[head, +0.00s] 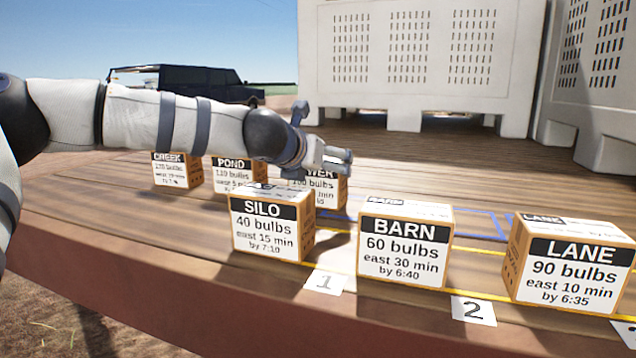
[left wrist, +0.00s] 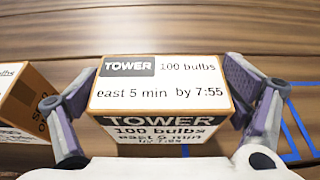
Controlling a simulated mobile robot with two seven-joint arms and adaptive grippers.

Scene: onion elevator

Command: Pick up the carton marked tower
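The tower carton (head: 328,190) stands on the wooden deck behind the silo carton in the head view, its label partly covered by my left gripper and the silo carton. In the left wrist view the tower carton (left wrist: 160,88) fills the middle, with its label upright and readable. My left gripper (head: 338,162) is at the top of this carton. In the left wrist view the left gripper's fingers (left wrist: 163,85) lie open on either side of the carton, close to its edges; I cannot tell whether they touch. My right gripper is not in view.
The silo carton (head: 270,225) stands just in front, with the barn carton (head: 403,243) and lane carton (head: 570,265) to its right. The pond (head: 232,173) and creek (head: 176,170) cartons stand to the left. Large white crates (head: 415,60) stand behind. Blue and yellow lines mark the deck.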

